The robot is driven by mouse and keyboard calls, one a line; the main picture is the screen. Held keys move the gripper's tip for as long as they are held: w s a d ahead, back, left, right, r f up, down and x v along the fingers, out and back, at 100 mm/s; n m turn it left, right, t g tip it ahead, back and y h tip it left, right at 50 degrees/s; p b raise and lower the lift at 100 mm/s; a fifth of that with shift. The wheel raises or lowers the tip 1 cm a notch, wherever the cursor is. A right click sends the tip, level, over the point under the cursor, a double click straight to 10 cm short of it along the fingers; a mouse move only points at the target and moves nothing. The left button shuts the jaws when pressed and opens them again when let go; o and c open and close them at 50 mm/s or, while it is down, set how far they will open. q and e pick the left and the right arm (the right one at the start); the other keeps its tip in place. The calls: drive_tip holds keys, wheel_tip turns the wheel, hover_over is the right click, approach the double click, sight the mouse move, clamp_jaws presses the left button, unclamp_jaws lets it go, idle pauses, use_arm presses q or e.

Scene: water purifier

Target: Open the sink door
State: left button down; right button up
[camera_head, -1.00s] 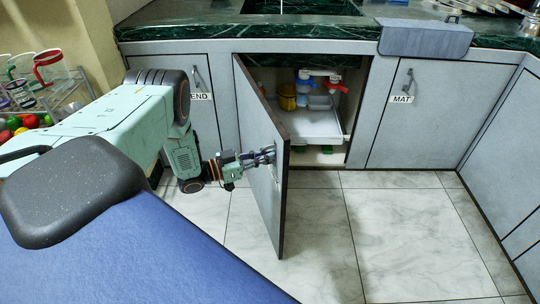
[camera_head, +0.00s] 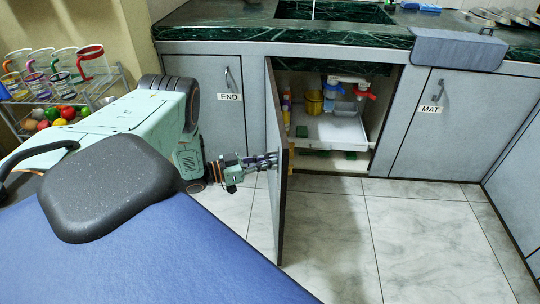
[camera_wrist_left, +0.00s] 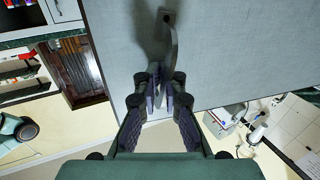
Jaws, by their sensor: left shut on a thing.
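The sink door (camera_head: 285,185) is a grey cabinet panel, swung wide open and seen nearly edge-on. Its grey outer face (camera_wrist_left: 240,50) fills much of the left wrist view. My left gripper (camera_head: 270,161) is shut on the door handle (camera_wrist_left: 170,45), a curved grey bar on that face. The gripper's far side is partly hidden by the door edge in the head view. Inside the open cabinet are a white tray (camera_head: 335,132), a yellow container (camera_head: 314,102) and red and blue valve parts (camera_head: 363,91). My right gripper is not in view.
Closed doors marked END (camera_head: 230,97) and MAT (camera_head: 431,109) flank the opening. A dark green counter (camera_head: 300,36) runs above, with a grey cloth (camera_head: 458,50) over its edge. A rack of cups (camera_head: 92,62) stands at left. The tiled floor (camera_head: 330,240) in front is clear.

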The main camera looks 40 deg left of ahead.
use_arm(q)
drive_tip(key=shift+s+d+f, duration=0.1)
drive_tip(key=shift+s, duration=0.05)
drive_tip(key=c, duration=1.7)
unclamp_jaws()
drive_tip(key=shift+c, duration=0.2)
drive_tip(key=v, duration=1.2)
drive_tip(key=shift+f, duration=0.1)
